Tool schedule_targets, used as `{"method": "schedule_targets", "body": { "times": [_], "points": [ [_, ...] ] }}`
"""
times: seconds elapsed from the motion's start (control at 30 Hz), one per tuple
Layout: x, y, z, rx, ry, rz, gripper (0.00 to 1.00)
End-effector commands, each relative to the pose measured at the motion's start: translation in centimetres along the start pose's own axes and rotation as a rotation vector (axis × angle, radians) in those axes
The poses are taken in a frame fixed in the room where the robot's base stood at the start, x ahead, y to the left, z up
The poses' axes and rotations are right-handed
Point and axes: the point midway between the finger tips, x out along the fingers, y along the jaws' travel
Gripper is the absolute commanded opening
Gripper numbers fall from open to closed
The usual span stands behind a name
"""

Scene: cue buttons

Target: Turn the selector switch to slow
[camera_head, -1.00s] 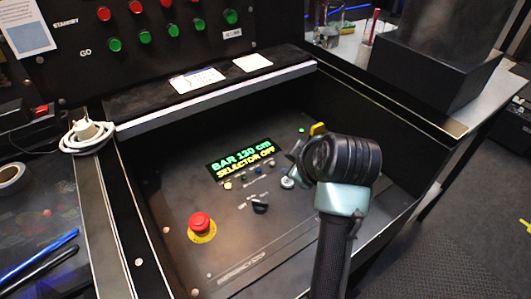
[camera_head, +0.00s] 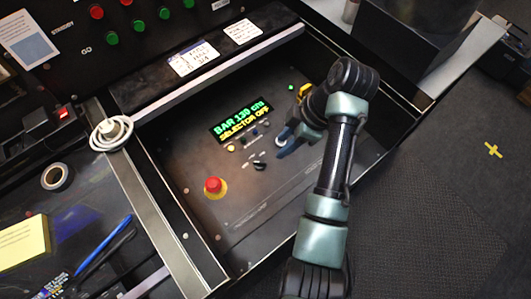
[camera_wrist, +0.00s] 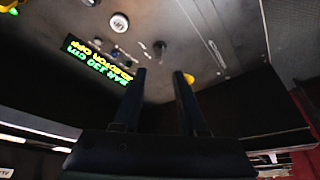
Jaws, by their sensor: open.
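The selector switch (camera_head: 260,165) is a small black knob on the dark sunken panel, below the display. The display (camera_head: 240,120) reads "BAR 130 cm" and "SELECTOR OFF". My gripper (camera_head: 287,146) is over the panel, to the right of the selector, beside a round silver knob (camera_head: 281,140). In the wrist view my gripper (camera_wrist: 160,73) shows two separate fingers with nothing between them. There the display (camera_wrist: 96,60) appears upside down, and the silver knob (camera_wrist: 119,22) lies beyond the fingertips. Contact with the panel cannot be told.
A red emergency stop button (camera_head: 213,185) on a yellow ring is left of the selector. Small buttons (camera_head: 243,140) sit just under the display. A yellow part (camera_head: 305,91) is near my wrist. Raised walls (camera_head: 165,195) surround the panel.

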Motion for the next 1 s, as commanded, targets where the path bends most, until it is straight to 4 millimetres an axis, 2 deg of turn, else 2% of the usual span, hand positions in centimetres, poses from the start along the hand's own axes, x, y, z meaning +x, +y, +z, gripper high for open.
{"method": "schedule_targets", "body": {
  "times": [0.03, 0.3, 0.5, 0.7, 0.97, 1.0],
  "points": [
    [1.2, -0.1, 0.1, 0.0, 0.0, -0.005, 0.41],
    [6.9, -0.1, 0.0, 0.0, 0.0, -0.003, 0.41],
    [9.8, 0.0, 0.0, 0.0, -0.001, 0.0, 0.41],
    [10.9, 0.0, 0.0, 0.001, -0.001, 0.002, 0.41],
    [11.0, 0.0, 0.0, 0.001, -0.001, 0.002, 0.41],
    [10.9, 0.0, 0.0, 0.001, -0.001, 0.002, 0.34]
  ]
}}
